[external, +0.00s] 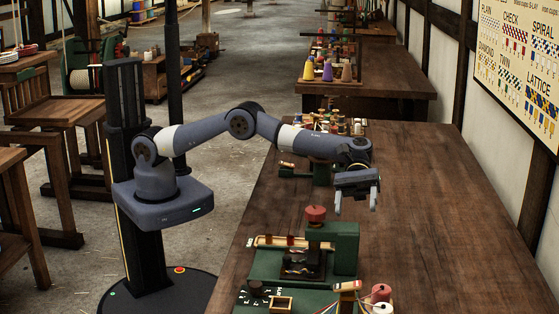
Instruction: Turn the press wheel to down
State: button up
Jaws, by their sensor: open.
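The press (345,246) is a dark green frame on a green board near the front of the long wooden table. A red knob-like top (316,213) stands on the press, which seems to be its wheel; its turned position is too small to read. Some dark, patterned pieces lie under the press head, partly hidden. My gripper (355,207) is open and empty. It points down above the table, behind and to the right of the red top, apart from the press.
The green board (262,267) also carries a dark knob (256,288) and a small wooden frame (281,304). Red and white spools (381,293) stand at the front right. More spools (335,124) crowd the table's far end. The table's right side (440,220) is clear.

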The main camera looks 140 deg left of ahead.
jog(key=s+a+r+m+t+y+b, duration=0.1)
jog(key=s+a+r+y, duration=0.1)
jog(key=a+y, duration=0.35)
jog(key=s+a+r+m+t+y+b, duration=0.1)
jog(key=s+a+r+y, duration=0.1)
jog(key=a+y, duration=0.4)
jog(key=m+t+y+b, duration=0.1)
jog(key=m+t+y, duration=0.4)
jog(key=m, duration=1.3)
send_near(316, 210)
jog(key=x, duration=0.3)
jog(key=p+x, duration=0.1)
jog(key=x, duration=0.2)
jog(key=f+x, duration=0.1)
jog(key=x, duration=0.3)
jog(key=shift+c, duration=0.5)
